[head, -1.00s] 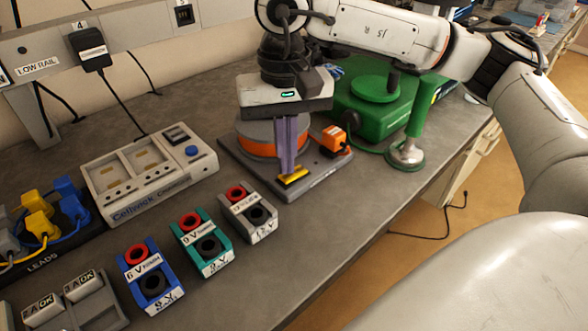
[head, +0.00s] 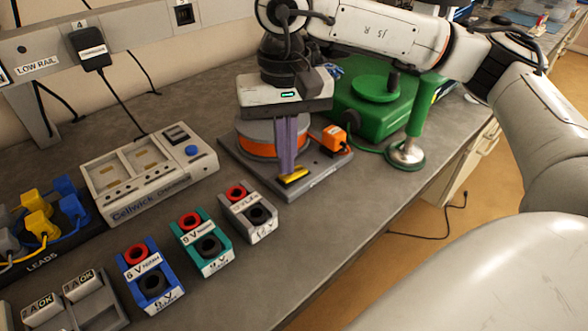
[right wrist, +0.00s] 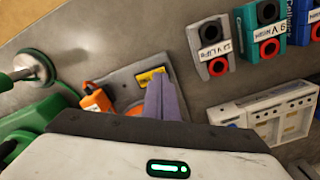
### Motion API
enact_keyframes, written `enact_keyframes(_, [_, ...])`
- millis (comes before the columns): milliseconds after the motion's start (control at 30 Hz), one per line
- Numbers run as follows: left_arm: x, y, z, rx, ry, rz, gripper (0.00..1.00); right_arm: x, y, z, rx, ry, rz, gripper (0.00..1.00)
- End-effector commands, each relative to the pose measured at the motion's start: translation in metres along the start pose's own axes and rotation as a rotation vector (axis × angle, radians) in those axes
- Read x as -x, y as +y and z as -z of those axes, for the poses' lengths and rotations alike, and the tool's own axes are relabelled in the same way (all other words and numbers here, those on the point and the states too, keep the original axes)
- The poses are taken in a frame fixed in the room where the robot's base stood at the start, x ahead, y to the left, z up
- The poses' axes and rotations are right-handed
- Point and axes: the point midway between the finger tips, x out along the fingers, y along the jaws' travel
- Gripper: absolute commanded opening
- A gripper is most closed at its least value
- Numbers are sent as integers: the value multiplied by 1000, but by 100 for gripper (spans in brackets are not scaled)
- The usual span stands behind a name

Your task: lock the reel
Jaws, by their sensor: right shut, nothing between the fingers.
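The reel (head: 257,147), an orange drum with a grey top, sits on a grey base plate (head: 325,178) near the back of the bench. A yellow piece (head: 294,178) lies at the plate's front edge; it also shows in the right wrist view (right wrist: 150,76). My right gripper (head: 287,172) points down in front of the reel, its purple fingers together and empty. Its tips are just behind or at the yellow piece; I cannot tell if they touch it. In the right wrist view the fingers (right wrist: 163,98) hide part of the reel. My left gripper is out of view.
An orange plug (head: 336,138) is at the plate's right. A green case (head: 372,112) and a green-handled stand (head: 405,153) are behind and right. Battery blocks (head: 203,245) and a charger (head: 150,170) stand left.

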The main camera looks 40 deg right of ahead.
Motion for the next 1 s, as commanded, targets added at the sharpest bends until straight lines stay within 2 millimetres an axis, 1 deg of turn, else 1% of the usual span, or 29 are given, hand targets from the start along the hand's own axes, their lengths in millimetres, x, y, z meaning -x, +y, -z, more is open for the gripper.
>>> enact_keyframes(867, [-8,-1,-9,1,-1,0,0,-14,0,0,0,0,0,0])
enact_keyframes(1000, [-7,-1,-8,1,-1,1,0,-12,0,0,0,0,0,0])
